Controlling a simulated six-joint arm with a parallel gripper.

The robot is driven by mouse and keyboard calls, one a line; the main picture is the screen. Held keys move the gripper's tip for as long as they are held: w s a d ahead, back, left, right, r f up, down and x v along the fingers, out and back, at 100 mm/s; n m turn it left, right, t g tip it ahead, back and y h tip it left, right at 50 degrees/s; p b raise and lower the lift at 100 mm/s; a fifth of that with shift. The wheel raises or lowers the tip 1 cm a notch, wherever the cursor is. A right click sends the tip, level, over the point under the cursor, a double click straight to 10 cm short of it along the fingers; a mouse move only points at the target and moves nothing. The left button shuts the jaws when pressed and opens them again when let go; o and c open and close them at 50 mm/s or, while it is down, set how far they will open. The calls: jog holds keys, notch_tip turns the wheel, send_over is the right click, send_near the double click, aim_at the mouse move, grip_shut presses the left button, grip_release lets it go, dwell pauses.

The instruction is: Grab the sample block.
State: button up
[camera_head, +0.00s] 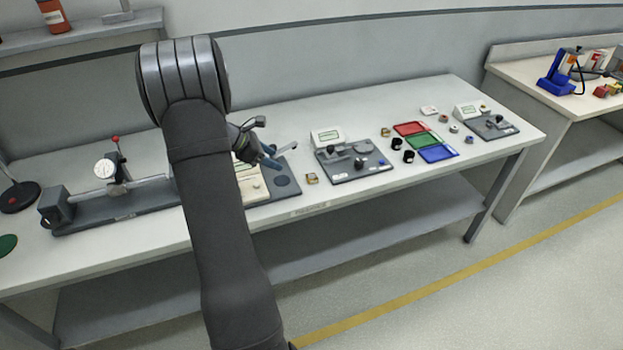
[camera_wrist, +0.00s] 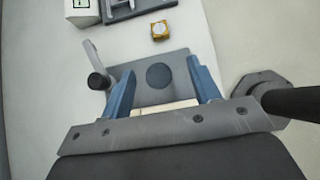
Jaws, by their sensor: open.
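A small yellow-brown block (camera_head: 312,178) with a pale top lies on the bench, just right of a grey base plate (camera_head: 286,187). It also shows near the top of the wrist view (camera_wrist: 160,30), beyond the fingertips. It looks like the sample block, though I see no label naming it. My gripper (camera_wrist: 162,82) has its blue fingers spread apart with nothing held between them. In the wrist view it is over the grey plate (camera_wrist: 178,60), which has a dark round spot. In the head view my gripper (camera_head: 271,158) is partly hidden by my arm.
An upright lever (camera_wrist: 96,70) stands close to the left finger. A device with a white display box (camera_head: 327,137) stands right of the block. Red, green and blue trays (camera_head: 438,153) lie farther right. A long gauge rig (camera_head: 120,200) is at left.

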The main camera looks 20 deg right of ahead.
send_near(311, 176)
jog(key=x, duration=0.3)
jog(key=shift+s+a+f, duration=0.1)
jog(key=shift+s+f, duration=0.1)
jog(key=shift+x, duration=2.7)
jog(key=shift+r, duration=0.2)
jog(key=c, duration=1.2)
